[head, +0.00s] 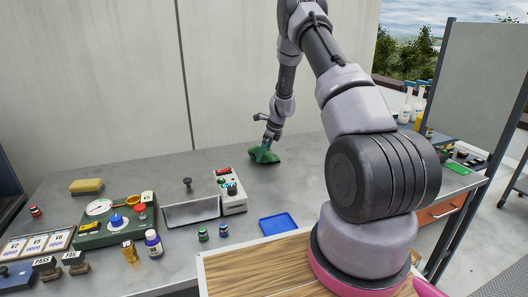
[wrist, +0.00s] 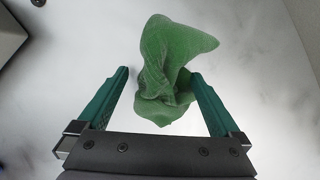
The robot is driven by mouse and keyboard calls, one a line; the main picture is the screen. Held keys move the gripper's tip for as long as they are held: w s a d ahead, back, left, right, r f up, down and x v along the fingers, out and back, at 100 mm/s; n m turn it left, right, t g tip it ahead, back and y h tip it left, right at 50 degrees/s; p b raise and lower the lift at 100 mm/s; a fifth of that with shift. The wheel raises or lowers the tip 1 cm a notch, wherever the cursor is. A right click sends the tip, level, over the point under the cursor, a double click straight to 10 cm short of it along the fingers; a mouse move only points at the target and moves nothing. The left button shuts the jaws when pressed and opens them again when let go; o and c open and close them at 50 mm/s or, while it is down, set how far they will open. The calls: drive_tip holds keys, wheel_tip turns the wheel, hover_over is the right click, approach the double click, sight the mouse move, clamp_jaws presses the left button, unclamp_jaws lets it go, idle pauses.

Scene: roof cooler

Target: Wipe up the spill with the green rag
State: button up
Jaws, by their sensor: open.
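The green rag (head: 266,155) lies crumpled on the grey worktop towards the back, near the wall. In the wrist view the rag (wrist: 168,65) has a raised peak and folds. My gripper (head: 265,150) is at the rag. In the wrist view its two teal fingers (wrist: 158,82) are spread apart, with the lower part of the rag between them and the rest beyond the tips. I cannot make out the spill in either view.
A grey and white device with a metal tray (head: 192,210) stands left of the rag. A blue tray (head: 278,223), small jars (head: 203,234), a green scale (head: 115,222) and a yellow sponge (head: 86,186) are on the worktop. The surface right of the rag looks clear.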

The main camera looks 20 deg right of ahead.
drive_tip(key=shift+f, duration=0.7)
clamp_jaws()
